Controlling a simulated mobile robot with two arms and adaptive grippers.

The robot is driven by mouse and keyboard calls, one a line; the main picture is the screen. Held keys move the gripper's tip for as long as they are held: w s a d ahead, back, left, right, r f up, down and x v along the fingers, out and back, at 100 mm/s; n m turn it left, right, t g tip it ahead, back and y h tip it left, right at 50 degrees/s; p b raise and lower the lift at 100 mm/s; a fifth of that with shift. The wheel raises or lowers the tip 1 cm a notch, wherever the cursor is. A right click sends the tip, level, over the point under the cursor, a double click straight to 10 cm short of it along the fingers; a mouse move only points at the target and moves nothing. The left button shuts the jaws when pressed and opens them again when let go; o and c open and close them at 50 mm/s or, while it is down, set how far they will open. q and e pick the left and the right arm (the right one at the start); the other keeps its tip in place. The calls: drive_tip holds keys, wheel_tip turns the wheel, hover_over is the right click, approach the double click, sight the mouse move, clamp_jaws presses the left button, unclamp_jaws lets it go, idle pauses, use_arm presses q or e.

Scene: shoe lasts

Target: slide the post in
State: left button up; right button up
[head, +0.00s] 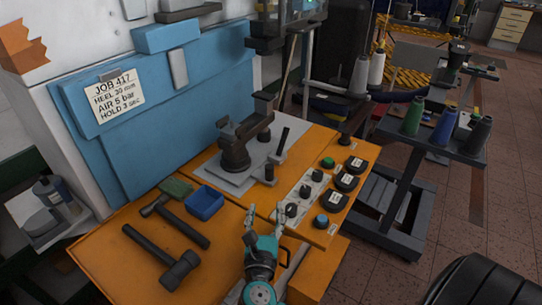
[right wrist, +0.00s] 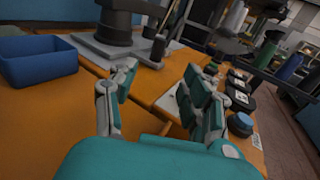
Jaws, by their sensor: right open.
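My right gripper (head: 264,217) is open and empty above the front of the orange bench, its fingers pointing toward the dark fixture. In the right wrist view the two fingers (right wrist: 160,78) stand apart with nothing between them. The dark fixture (head: 235,150) stands on a grey plate (head: 218,178) further back, beyond the fingertips. A thin black upright post (head: 283,141) and a short dark peg (head: 269,173) are at the plate's right side. I cannot tell which piece is the task's post, or whether either sits in a hole. My left gripper is not in view.
A blue bin (head: 205,202) and two hammers (head: 165,258) lie left of the gripper. A control panel (head: 312,195) with several dark knobs and a blue button (head: 321,221) is close on the right. A cart with thread cones (head: 445,126) stands beyond the bench.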

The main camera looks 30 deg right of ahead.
sight(269, 170)
drive_tip(key=shift+w+d+r, duration=0.1)
drive_tip(key=shift+w+r, duration=0.1)
drive_tip(key=shift+w+d+r, duration=0.25)
drive_tip(key=shift+w+d, duration=0.3)
drive_tip(key=shift+w, duration=0.2)
drive_tip(key=p+x, duration=0.1)
drive_tip(key=x, duration=0.2)
drive_tip(key=shift+w+d, duration=0.15)
drive_tip(key=shift+w, duration=0.05)
drive_tip(key=x, duration=1)
drive_tip(key=shift+w+d+f+p, duration=0.15)
drive_tip(key=shift+w+p, duration=0.1)
drive_tip(key=shift+p, duration=0.1)
drive_tip(key=shift+w+d, duration=0.1)
drive_tip(key=shift+w, duration=0.05)
drive_tip(key=c, duration=1)
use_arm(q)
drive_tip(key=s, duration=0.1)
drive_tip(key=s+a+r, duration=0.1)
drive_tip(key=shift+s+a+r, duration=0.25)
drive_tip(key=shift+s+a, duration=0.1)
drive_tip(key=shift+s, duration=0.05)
use_arm(e)
clamp_jaws()
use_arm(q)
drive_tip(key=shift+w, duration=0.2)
use_arm(e)
drive_tip(key=shift+w+f, duration=0.15)
drive_tip(key=shift+f, duration=0.1)
